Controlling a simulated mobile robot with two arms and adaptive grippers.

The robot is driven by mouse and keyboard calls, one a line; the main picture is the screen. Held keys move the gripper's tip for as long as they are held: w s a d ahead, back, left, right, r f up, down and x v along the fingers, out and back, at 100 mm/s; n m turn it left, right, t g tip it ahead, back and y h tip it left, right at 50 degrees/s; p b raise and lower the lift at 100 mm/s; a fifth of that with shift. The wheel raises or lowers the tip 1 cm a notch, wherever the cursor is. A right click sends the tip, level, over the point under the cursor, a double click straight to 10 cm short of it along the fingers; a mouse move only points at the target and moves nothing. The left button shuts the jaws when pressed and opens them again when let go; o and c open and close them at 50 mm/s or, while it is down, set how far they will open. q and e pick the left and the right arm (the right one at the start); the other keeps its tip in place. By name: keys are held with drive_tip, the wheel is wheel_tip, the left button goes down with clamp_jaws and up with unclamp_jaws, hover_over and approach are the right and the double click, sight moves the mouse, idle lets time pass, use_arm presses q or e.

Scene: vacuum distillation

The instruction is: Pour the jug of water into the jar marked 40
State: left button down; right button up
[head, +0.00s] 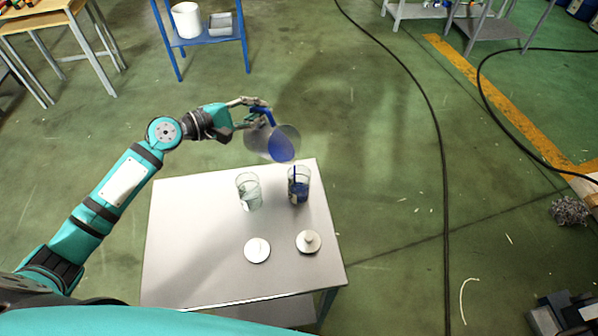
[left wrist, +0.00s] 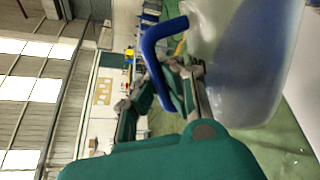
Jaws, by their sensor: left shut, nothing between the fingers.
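A translucent jug (head: 258,142) with a blue handle (head: 268,115) and blue liquid inside is in the air, tipped toward the right, above the table's far edge. My left gripper (head: 256,103) is at the handle with its fingers shut; in the left wrist view the handle (left wrist: 154,55) loops beside the fingers and the jug (left wrist: 245,65) fills the upper right. The right glass jar (head: 299,190) stands below the jug's mouth and contains blue liquid, with a thin blue streak at its top. The left glass jar (head: 248,192) looks clear. Jar marks are unreadable. My right gripper is not visible.
The small grey table (head: 190,215) also bears two round lids, one at the left (head: 257,250) and one at the right (head: 308,242). A blue shelf (head: 205,42) stands behind. Black cables (head: 432,110) cross the open green floor at the right.

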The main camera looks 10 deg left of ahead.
use_arm(q)
drive_tip(key=shift+s+d+r+m+p, duration=0.15)
drive_tip(key=shift+d+r+m+p, duration=0.15)
drive_tip(key=shift+r+p, duration=0.25)
idle(1.6)
